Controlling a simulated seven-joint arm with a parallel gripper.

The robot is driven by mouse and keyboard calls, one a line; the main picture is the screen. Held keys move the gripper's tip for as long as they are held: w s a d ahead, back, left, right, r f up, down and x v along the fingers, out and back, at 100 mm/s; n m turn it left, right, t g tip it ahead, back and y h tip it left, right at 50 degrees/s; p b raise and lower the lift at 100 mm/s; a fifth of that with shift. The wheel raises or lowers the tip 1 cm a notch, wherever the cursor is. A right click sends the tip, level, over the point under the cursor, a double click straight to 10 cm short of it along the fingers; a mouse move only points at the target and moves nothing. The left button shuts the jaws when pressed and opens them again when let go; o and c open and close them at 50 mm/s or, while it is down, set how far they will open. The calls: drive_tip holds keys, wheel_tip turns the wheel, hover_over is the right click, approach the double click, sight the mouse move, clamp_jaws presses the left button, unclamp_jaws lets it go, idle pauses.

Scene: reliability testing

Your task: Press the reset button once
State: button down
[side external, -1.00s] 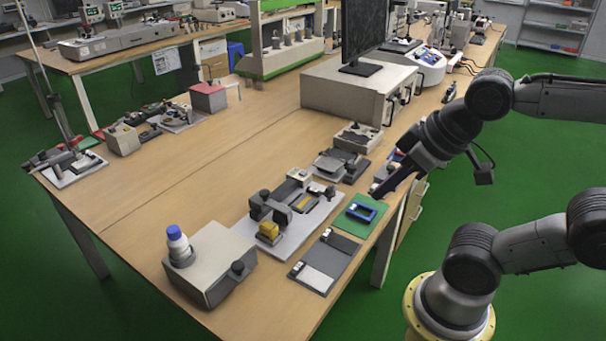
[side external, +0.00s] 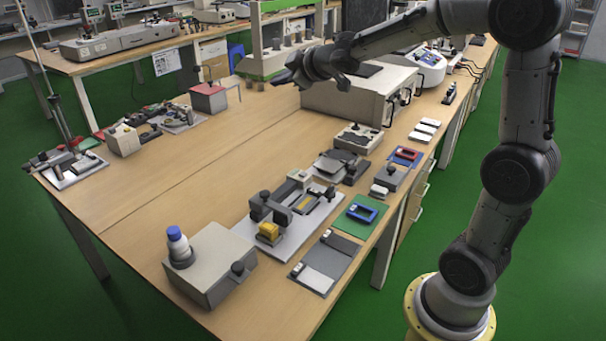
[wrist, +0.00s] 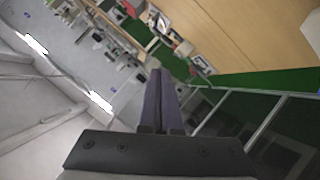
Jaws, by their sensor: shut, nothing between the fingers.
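My gripper (side external: 284,77) is held out over the back half of the wooden table, left of the large beige instrument box, in the side view. In the wrist view its dark fingers (wrist: 158,75) lie together with nothing between them. No button is labelled legibly as reset, so I cannot tell which one it is. A white console (side external: 428,66) with small coloured controls stands at the back right, away from my gripper. A red-topped box (side external: 208,98) stands left of my gripper, apart from it.
The beige instrument box (side external: 345,95) stands close to the right of my gripper. A grey box with a blue-capped bottle (side external: 178,245), a fixture with a yellow block (side external: 268,231) and a green mat (side external: 350,224) line the front. The table's middle (side external: 215,165) is clear.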

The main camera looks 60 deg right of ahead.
drive_tip(key=w+d+f, duration=0.4)
drive_tip(key=f, duration=0.2)
drive_tip(key=g, duration=0.4)
hover_over(303, 174)
drive_tip(key=s, duration=0.1)
wheel_tip(303, 174, down, 18)
drive_tip(key=shift+d+y, duration=0.2)
drive_tip(key=shift+y, duration=0.1)
drive_tip(key=shift+f, duration=0.1)
drive_tip(key=shift+f, duration=4.35)
drive_tip(key=shift+f, duration=0.8)
drive_tip(key=shift+r, duration=0.8)
